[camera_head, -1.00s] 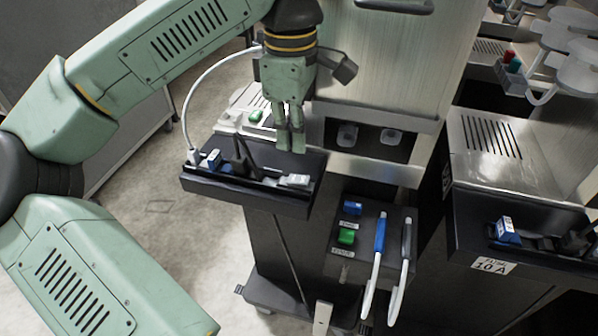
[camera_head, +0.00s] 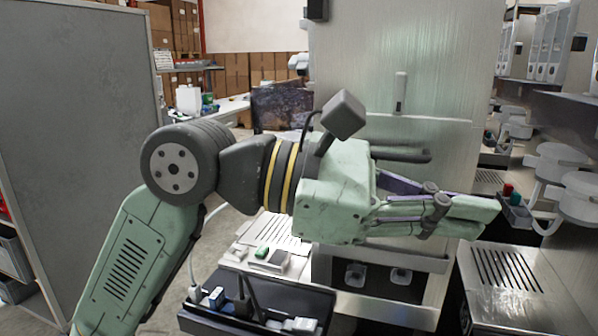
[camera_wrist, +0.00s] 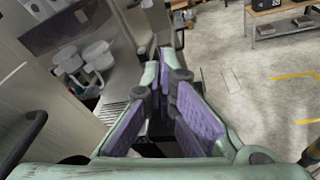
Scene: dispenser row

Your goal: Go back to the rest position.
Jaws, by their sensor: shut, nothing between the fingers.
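My gripper (camera_head: 490,212) is raised in front of the brushed-metal dispenser cabinet (camera_head: 395,85) in the head view, pointing right. Its fingers are together with nothing between them. In the wrist view the gripper (camera_wrist: 165,60) shows its green fingers with purple pads, over the gap beside the machines. The black tray (camera_head: 205,318) with plugs and a white cable is below my arm, apart from the gripper.
A horizontal bar handle (camera_head: 402,154) on the cabinet is close behind the gripper. White round dispenser parts (camera_head: 560,165) and a slotted metal drip plate (camera_head: 500,275) are at the right. A grey partition (camera_head: 75,120) stands at the left. The wrist view shows open floor (camera_wrist: 235,85).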

